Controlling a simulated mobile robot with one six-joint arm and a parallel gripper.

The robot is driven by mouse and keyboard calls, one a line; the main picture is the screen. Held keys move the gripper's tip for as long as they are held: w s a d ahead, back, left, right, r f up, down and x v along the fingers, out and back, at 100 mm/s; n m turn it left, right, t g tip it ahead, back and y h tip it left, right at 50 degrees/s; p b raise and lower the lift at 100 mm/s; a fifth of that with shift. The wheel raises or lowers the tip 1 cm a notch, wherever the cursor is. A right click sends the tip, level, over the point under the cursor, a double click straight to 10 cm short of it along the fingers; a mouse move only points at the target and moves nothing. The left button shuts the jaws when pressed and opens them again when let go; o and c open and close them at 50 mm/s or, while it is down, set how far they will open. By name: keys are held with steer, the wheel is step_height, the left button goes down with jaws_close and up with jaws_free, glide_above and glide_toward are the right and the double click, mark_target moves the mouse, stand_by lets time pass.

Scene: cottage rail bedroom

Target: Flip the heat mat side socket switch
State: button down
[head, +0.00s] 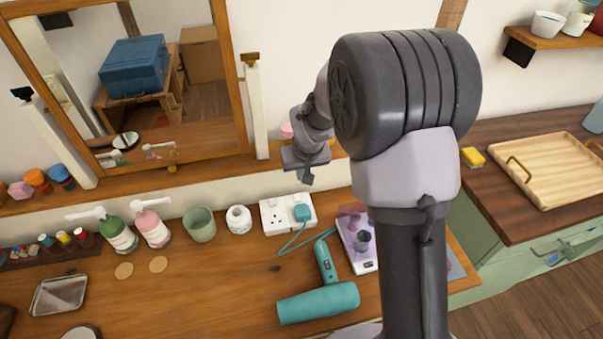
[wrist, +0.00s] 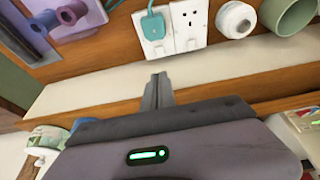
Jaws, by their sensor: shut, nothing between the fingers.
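The white double wall socket (head: 272,228) is at the back of the wooden dressing table, below the mirror. A teal plug (head: 302,213) sits in its right half; the left half has empty holes. In the wrist view the socket (wrist: 190,38) is at the top, turned round, with the teal plug (wrist: 154,27) on the left. The switch positions are too small to read. My gripper (head: 307,179) is shut and empty, above and apart from the socket; its closed fingers also show in the wrist view (wrist: 158,80). I cannot make out which side is the heat mat's.
A teal hair dryer (head: 318,301) lies in front, its cable running to the plug. A purple-and-white item (head: 358,240) is right of the socket. A white jar (head: 238,219) and green cup (head: 200,224) stand left. A wooden ledge (head: 215,170) runs under the mirror.

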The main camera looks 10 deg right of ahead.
steer(key=b, duration=0.5)
glide_toward(298, 194)
steer(key=x, duration=0.5)
steer(key=shift+w+f, duration=0.2)
steer(key=shift+f, duration=0.1)
steer(key=shift+w+f+b, duration=0.1)
steer(key=shift+f+b, duration=0.2)
steer(key=shift+f, duration=0.1)
steer(key=shift+f, duration=0.1)
